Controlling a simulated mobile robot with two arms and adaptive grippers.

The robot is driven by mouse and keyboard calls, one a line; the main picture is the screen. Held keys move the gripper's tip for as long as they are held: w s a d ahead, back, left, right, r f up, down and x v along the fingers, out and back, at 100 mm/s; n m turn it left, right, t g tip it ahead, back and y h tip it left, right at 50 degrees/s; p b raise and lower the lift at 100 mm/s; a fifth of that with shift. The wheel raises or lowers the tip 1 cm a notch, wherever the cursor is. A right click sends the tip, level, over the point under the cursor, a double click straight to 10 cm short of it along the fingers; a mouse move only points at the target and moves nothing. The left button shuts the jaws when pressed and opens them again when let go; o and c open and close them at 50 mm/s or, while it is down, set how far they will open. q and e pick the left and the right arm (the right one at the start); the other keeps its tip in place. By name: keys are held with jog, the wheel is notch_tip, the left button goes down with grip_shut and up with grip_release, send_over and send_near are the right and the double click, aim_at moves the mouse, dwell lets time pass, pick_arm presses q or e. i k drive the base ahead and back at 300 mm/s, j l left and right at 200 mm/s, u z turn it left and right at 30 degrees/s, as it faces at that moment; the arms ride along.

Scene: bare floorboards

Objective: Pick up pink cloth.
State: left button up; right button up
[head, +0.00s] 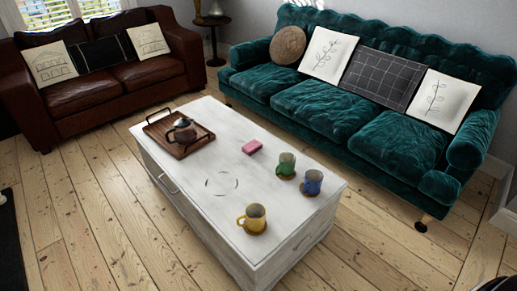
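The pink cloth (252,147) is a small folded pink block lying flat on the top of the white coffee table (221,187), near the table's middle and toward its sofa side. Nothing covers it. Neither of my grippers shows in the head view, and nothing is touching the cloth.
A wooden tray (158,128) with a dark teapot (184,133) stands left of the cloth. A green mug (287,164), a blue mug (312,182) and a yellow mug (255,217) stand to its right and front. A teal sofa (330,104) and brown sofa (148,73) flank the table.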

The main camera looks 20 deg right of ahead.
aim_at(253, 146)
jog(key=i+j+z, duration=0.2)
jog(key=z, duration=0.25)
jog(key=i+j+z, duration=0.2)
jog(key=z, duration=0.3)
